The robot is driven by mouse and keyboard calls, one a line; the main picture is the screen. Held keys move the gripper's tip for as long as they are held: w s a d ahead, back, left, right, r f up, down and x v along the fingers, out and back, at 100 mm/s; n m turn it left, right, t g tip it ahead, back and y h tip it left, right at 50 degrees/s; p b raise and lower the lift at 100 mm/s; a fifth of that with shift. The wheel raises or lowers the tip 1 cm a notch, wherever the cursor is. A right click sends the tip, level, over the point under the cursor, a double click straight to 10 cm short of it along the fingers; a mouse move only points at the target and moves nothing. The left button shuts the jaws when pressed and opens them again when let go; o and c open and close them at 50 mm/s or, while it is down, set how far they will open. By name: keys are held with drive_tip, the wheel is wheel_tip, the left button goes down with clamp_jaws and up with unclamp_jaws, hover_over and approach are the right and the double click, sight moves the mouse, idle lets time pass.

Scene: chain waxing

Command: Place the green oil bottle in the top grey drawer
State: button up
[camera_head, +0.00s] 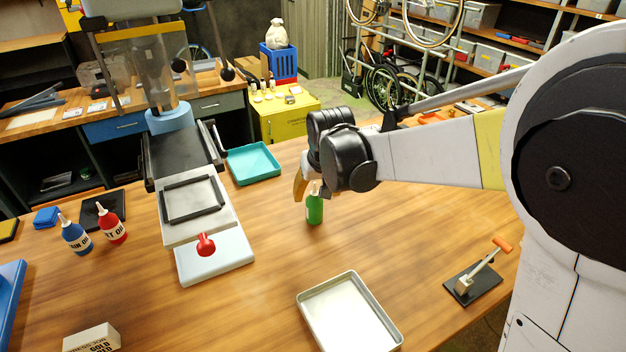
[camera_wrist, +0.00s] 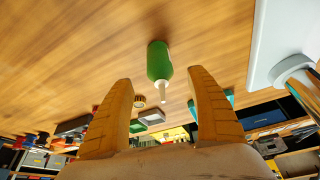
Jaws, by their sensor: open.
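The green oil bottle (camera_head: 314,209) stands upright on the wooden table, under my gripper (camera_head: 301,188) in the head view. In the wrist view the green bottle (camera_wrist: 159,62) shows upside down, its pale nozzle pointing toward the gap between the fingers. My gripper (camera_wrist: 160,105) has two orange fingers spread apart with nothing between them. The bottle lies just beyond the fingertips, roughly centred. A grey drawer (camera_head: 218,104) shows shut in the back workbench, beside a blue drawer (camera_head: 116,127). I cannot tell whether this is the top grey drawer.
A teal tray (camera_head: 253,163) lies behind the bottle, and a metal tray (camera_head: 349,314) in front. A press machine (camera_head: 190,190) stands to the left, with blue (camera_head: 75,236) and red (camera_head: 111,224) bottles beyond it. A lever tool (camera_head: 474,281) sits at the right. Bare table surrounds the bottle.

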sight(315, 197)
drive_tip(key=b+x, duration=0.2)
drive_tip(key=x, duration=0.4)
drive_tip(key=shift+w+f, duration=0.15)
drive_tip(key=b+x, duration=0.2)
drive_tip(key=x, duration=0.3)
drive_tip(key=shift+f+b, duration=0.1)
drive_tip(key=shift+b, duration=0.3)
clamp_jaws()
drive_tip(key=shift+r+p, duration=0.5)
drive_tip(key=shift+r, duration=0.25)
wheel_tip(315, 197, up, 3)
drive_tip(key=shift+p, duration=0.75)
drive_tip(key=s+d+r+p, duration=0.3)
drive_tip(key=d+r, duration=0.3)
drive_tip(key=d, duration=0.5)
drive_tip(key=shift+s+r, duration=0.35)
